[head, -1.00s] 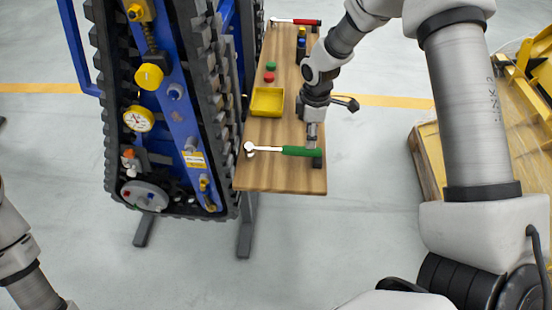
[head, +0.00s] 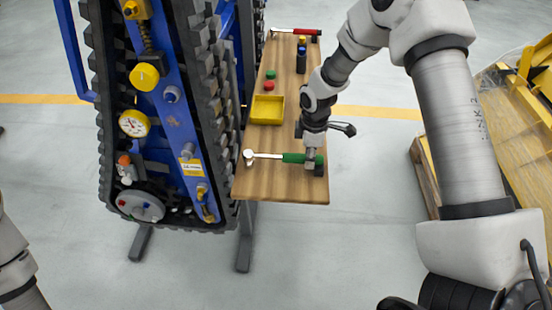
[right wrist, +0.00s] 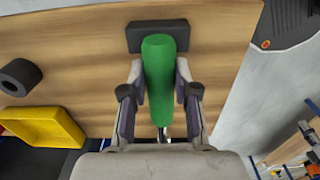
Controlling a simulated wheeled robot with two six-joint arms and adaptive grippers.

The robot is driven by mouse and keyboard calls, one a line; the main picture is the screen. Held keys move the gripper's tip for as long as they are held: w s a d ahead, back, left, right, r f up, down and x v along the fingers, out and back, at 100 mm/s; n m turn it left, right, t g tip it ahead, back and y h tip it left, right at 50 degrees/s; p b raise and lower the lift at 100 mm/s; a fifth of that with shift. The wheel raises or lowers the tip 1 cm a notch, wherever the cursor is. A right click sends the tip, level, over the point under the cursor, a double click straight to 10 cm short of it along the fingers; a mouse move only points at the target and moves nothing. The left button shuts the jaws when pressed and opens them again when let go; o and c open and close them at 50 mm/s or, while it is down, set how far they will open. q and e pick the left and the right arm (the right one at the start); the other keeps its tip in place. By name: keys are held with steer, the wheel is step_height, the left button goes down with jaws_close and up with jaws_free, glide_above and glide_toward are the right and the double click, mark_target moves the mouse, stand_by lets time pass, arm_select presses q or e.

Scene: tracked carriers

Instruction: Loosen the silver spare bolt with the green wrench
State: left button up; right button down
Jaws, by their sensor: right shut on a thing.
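The green wrench has a green handle (head: 292,158) and a silver head (head: 249,156), and lies across the near end of the wooden table. My right gripper (head: 311,160) is shut on the handle near its right end. In the right wrist view the green handle (right wrist: 158,75) sits between the two fingers, its end over a black block (right wrist: 158,36). The silver spare bolt cannot be told for sure among the small fittings on the blue tracked carrier (head: 175,110). My left gripper is out of view; only part of my left arm shows at the lower left.
The carrier's black track stands close along the table's left side. A pallet (head: 424,165) stands right.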

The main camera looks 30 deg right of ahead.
steer(key=shift+r+p, duration=3.2)
steer(key=shift+r, duration=0.25)
step_height(320, 180, up, 8)
steer(key=r+p, duration=0.1)
steer(key=p, duration=0.6)
steer(key=s+b, duration=0.8)
steer(key=s, duration=1.2)
steer(key=shift+f+b, duration=0.3)
steer(key=shift+f, duration=0.15)
